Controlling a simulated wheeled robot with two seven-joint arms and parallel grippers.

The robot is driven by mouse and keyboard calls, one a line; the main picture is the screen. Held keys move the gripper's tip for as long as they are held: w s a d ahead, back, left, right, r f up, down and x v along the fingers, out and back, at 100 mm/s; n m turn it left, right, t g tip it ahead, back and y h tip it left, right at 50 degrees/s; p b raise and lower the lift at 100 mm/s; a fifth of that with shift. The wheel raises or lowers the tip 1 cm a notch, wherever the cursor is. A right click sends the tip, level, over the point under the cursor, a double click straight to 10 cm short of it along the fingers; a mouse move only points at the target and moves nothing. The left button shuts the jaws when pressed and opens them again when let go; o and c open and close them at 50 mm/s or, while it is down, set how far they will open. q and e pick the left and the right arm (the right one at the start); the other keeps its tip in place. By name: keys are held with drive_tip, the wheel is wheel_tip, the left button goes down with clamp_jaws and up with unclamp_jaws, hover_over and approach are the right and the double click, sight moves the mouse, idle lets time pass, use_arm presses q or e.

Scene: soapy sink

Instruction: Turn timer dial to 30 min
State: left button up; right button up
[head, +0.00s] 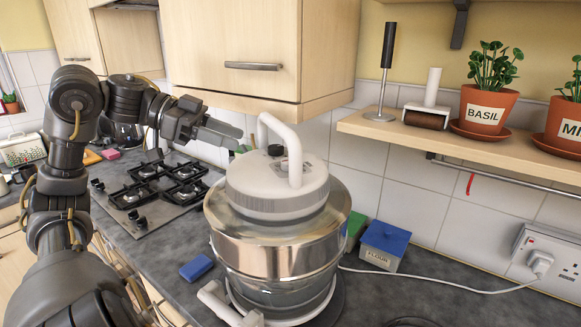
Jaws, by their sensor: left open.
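A large countertop cooker (270,232) with a shiny metal band and a glass bowl stands on the dark worktop. Its white lid (262,190) carries an arched white handle (291,150). A small dark dial (275,151) sits on the lid top beside the handle. Its markings are too small to read, and the handle hides part of the lid's controls. My left gripper (236,135) is open and empty, up and left of the dial, pointing right toward the lid and apart from it. My right gripper is not in view.
A gas hob (150,195) lies left of the cooker, with a blue sponge (196,268) in front. A flour box (382,247) stands to the right. A cable runs to the wall socket (540,262). A cupboard (265,50) and a shelf with a basil pot (485,110) hang above.

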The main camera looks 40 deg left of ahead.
sight(282, 160)
use_arm(q)
drive_tip(key=shift+w+f, duration=0.2)
drive_tip(key=shift+f, duration=0.25)
drive_tip(key=shift+w, duration=0.4)
drive_tip(key=shift+d, duration=0.1)
drive_tip(key=p+x, duration=0.2)
drive_tip(key=p, duration=0.1)
drive_tip(key=shift+w+d+r, duration=0.1)
drive_tip(key=shift+d+r, duration=0.05)
drive_tip(key=shift+d, duration=0.2)
drive_tip(key=p+x, duration=0.3)
drive_tip(key=x, duration=0.3)
drive_tip(key=shift+w+a, duration=0.1)
drive_tip(key=shift+w, duration=0.05)
drive_tip(key=shift+w+d+f+p, duration=0.35)
drive_tip(key=shift+d+f, duration=0.1)
drive_tip(key=shift+f, duration=0.1)
drive_tip(key=shift+w+d+f, duration=0.1)
drive_tip(key=shift+w+f, duration=0.05)
